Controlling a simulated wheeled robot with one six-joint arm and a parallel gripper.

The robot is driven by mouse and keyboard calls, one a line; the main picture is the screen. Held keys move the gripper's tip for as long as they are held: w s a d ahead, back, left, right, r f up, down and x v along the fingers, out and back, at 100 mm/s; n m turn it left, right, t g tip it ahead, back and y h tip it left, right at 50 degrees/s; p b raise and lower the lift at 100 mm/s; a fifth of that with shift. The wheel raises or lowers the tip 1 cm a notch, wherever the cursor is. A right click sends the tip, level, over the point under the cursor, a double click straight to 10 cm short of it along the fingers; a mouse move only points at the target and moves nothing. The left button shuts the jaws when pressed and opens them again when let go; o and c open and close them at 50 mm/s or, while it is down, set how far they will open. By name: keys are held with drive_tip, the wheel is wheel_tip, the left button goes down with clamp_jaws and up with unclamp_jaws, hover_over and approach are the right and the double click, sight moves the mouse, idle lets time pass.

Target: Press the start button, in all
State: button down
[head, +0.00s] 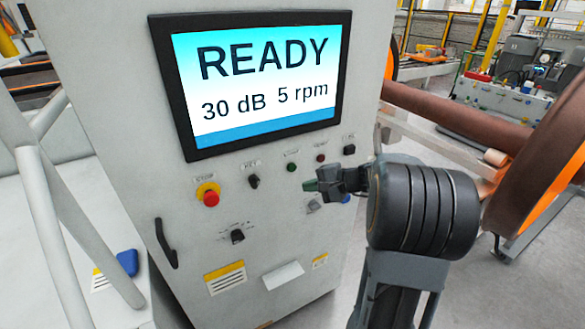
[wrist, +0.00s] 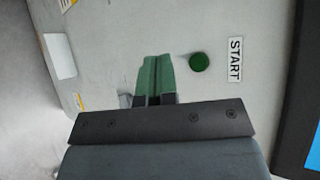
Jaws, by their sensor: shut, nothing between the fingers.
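The start button (wrist: 199,62) is a round green button on the grey cabinet front, beside the START label (wrist: 235,59) in the wrist view. In the head view the green button (head: 291,167) sits below the screen. My gripper (head: 311,186) is shut and empty, its green fingertips just below and right of the button in the head view. In the wrist view the closed fingertips (wrist: 157,62) lie to the left of the button. They look apart from it, and I cannot tell whether they touch the panel. The screen (head: 255,80) reads READY, 30 dB, 5 rpm.
A red stop button (head: 208,194) on a yellow base and a black key switch (head: 253,181) lie left of the start button. A small red button (head: 321,158) and a black knob (head: 348,150) lie right. A black door handle (head: 165,243) sticks out lower left.

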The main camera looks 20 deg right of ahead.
sight(282, 174)
drive_tip(key=shift+w+a+p, duration=0.15)
drive_tip(key=shift+w+a, duration=0.05)
drive_tip(key=shift+w, duration=1.35)
drive_tip(key=shift+w+a+p, duration=0.15)
drive_tip(key=shift+w, duration=1.35)
drive_tip(key=shift+w, duration=0.2)
drive_tip(key=shift+w, duration=0.25)
drive_tip(key=shift+w+a+b, duration=0.1)
drive_tip(key=shift+w+b, duration=0.2)
drive_tip(key=shift+w, duration=0.1)
idle(0.4)
drive_tip(key=shift+s, duration=0.1)
drive_tip(key=shift+s+b, duration=0.5)
drive_tip(key=shift+s, duration=0.25)
